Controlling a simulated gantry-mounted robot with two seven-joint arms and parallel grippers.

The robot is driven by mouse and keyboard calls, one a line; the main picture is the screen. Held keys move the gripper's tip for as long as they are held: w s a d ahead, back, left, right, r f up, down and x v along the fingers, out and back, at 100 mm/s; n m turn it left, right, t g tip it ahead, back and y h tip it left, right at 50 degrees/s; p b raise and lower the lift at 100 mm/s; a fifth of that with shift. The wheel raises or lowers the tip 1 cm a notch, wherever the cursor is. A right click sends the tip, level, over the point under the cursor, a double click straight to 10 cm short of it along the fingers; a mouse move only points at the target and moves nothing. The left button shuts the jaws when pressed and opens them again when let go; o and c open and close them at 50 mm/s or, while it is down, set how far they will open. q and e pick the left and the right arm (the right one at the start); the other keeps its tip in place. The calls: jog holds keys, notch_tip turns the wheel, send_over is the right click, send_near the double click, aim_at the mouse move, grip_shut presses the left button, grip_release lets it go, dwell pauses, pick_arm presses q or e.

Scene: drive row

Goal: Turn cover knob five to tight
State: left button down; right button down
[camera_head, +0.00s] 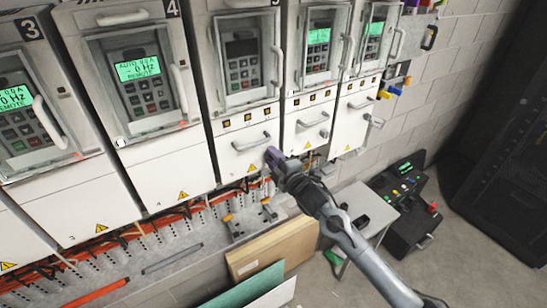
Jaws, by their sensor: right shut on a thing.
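Drive five (241,62) is the unit with a dark screen, under the label 5 at the top. Its white lower cover (236,158) is closed and carries a bar handle (251,142) and a warning triangle. My right gripper (271,156) reaches in from the lower right, its purple-tinted fingertips at the right edge of this cover. It is shut on cover knob five, which the fingers hide. The knob's turn position cannot be seen. My left gripper is not in view.
Drives with lit green screens (138,69) stand on both sides. Orange cables (168,218) run below the covers. Below stand a wooden panel (270,249) and a green board (248,288). A small grey table (372,205) and a black case (403,205) stand right. Floor is clear at lower right.

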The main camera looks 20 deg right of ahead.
jog(key=m+p, duration=0.1)
jog(key=m, duration=0.5)
jog(key=shift+m, duration=0.3)
dwell(0.4)
jog(key=c, duration=0.8)
grip_release()
jog(key=shift+s, duration=0.1)
